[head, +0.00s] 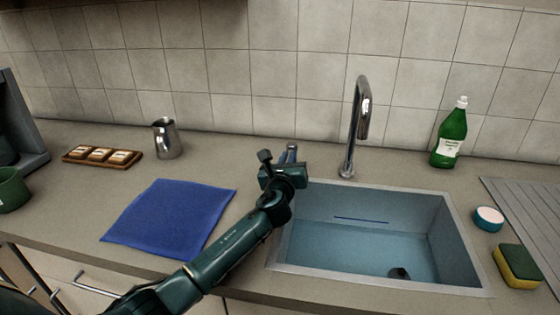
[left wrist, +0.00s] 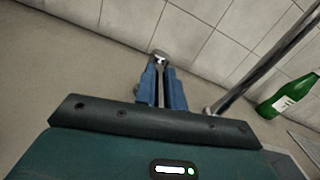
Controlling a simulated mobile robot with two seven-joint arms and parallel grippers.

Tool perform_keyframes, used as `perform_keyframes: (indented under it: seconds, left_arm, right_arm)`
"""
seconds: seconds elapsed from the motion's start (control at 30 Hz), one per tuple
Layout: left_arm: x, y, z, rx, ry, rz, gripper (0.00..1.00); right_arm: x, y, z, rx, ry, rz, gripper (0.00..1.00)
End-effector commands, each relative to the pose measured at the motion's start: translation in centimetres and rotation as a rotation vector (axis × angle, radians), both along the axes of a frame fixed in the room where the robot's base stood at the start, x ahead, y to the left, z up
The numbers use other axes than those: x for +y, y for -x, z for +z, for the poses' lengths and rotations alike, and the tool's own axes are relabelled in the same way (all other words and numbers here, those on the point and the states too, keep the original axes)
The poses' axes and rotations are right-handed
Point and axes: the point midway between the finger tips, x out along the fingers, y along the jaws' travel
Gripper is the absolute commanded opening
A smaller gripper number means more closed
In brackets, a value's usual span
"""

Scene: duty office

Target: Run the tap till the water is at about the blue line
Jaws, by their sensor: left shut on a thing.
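The sink (head: 455,240) is set in the counter, with a short blue line (head: 361,219) on its back wall. Bluish water (head: 345,255) appears to cover the bottom, its edge a little below the line. The chrome tap (head: 361,110) stands behind the sink; I see no stream from its spout. My left gripper (head: 289,161) is left of the tap, at the sink's back left corner. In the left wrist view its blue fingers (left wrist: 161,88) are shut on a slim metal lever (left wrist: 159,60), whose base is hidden. My right gripper is not in view.
A blue cloth (head: 170,217), a metal jug (head: 167,138) and a wooden tray (head: 84,162) lie left. The tiled wall closes the back.

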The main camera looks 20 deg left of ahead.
Motion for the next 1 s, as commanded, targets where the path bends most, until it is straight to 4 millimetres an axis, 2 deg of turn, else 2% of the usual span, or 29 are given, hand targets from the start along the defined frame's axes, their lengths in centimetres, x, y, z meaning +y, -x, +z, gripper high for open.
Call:
perform_keyframes:
  seconds: [0.43,0.47,0.7,1.0]
  left_arm:
    - [-0.26,-0.04,-0.18,0.003,0.000,0.005,0.00]
    - [-0.26,-0.04,-0.18,0.003,0.000,0.005,0.13]
    - [-0.23,-0.06,-0.11,0.002,-0.001,0.004,0.33]
    - [-0.25,0.20,-0.07,0.001,-0.001,0.004,0.33]
  right_arm:
    - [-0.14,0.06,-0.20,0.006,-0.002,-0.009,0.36]
    - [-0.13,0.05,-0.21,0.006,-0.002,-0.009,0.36]
    - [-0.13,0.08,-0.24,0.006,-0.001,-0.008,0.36]
    - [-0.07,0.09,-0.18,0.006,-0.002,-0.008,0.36]
